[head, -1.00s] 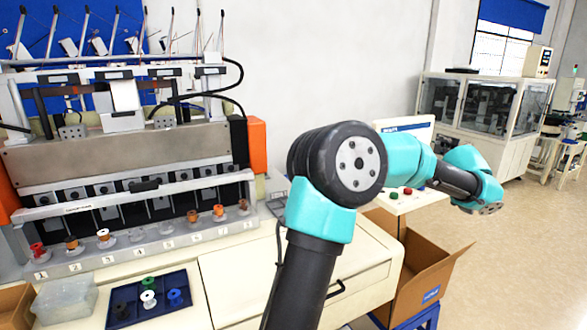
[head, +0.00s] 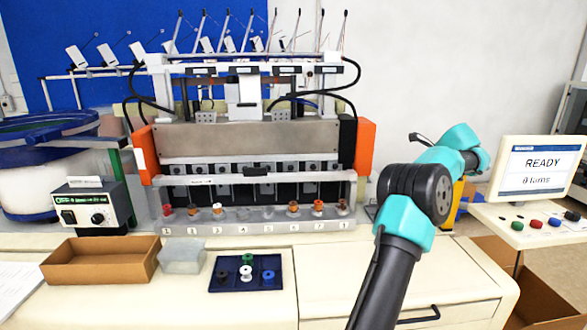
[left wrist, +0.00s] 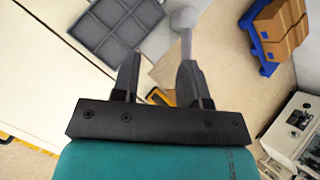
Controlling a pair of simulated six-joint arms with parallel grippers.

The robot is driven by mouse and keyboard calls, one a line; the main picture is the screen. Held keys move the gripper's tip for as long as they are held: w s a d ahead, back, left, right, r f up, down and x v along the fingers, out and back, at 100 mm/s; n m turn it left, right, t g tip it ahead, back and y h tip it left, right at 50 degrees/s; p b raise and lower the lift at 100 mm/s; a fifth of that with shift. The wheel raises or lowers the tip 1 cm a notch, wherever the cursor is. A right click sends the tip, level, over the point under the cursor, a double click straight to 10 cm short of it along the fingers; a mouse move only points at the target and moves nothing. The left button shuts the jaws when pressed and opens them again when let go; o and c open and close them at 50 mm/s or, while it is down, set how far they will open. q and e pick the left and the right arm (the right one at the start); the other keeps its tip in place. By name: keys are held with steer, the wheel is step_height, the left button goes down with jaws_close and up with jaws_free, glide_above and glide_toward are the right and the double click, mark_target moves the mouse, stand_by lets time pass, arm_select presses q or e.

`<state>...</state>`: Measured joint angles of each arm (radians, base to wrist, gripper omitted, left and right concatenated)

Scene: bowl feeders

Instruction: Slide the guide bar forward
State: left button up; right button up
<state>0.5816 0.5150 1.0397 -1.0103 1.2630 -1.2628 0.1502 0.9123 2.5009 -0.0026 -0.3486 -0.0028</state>
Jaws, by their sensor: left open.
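The guide bar (head: 258,176) is a pale bar with a small dark handle (head: 202,181). It runs across the front of the winding machine, above a row of spools on numbered positions. No gripper touches it. My left gripper (left wrist: 160,78) is open and empty in the left wrist view; the head view does not show it. My right arm rises at the right of the head view, to the right of the machine and apart from the bar. A dark end piece (head: 418,138) by its teal wrist may be its gripper, but its jaws cannot be made out.
On the bench stand a brown open box (head: 100,262), a clear container (head: 181,254) and a dark blue tray (head: 217,285) with several spools. A READY screen (head: 540,165) stands right. The left wrist view shows a grey compartment tray (left wrist: 112,30) and a blue pallet (left wrist: 262,50).

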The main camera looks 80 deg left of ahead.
arm_select(q)
steer(key=s+a+n+g+h, duration=0.1)
steer(key=s+a+n+g, duration=0.1)
steer(key=s, duration=0.7)
steer(key=s+a+r+n+g+h, duration=0.1)
steer(key=s+a+n+g, duration=0.1)
steer(key=s+a+g, duration=0.2)
steer(key=s+a+r+n+g+h, duration=0.1)
steer(key=s+a, duration=0.6)
steer(key=s, duration=0.8)
steer(key=shift+a+r+n+g, duration=0.15)
steer(key=shift+a+n+g, duration=0.1)
steer(key=shift+n+g, duration=0.5)
steer(key=s+n+g+h, duration=0.1)
steer(key=s, duration=0.3)
steer(key=s+r+n+g+h, duration=0.1)
steer(key=s, duration=0.3)
steer(key=s+n+g+h, duration=0.1)
steer(key=s+h, duration=0.1)
steer(key=s, duration=0.2)
steer(key=shift+d+r+n, duration=0.25)
steer(key=shift+r, duration=0.15)
steer(key=shift+w, duration=0.15)
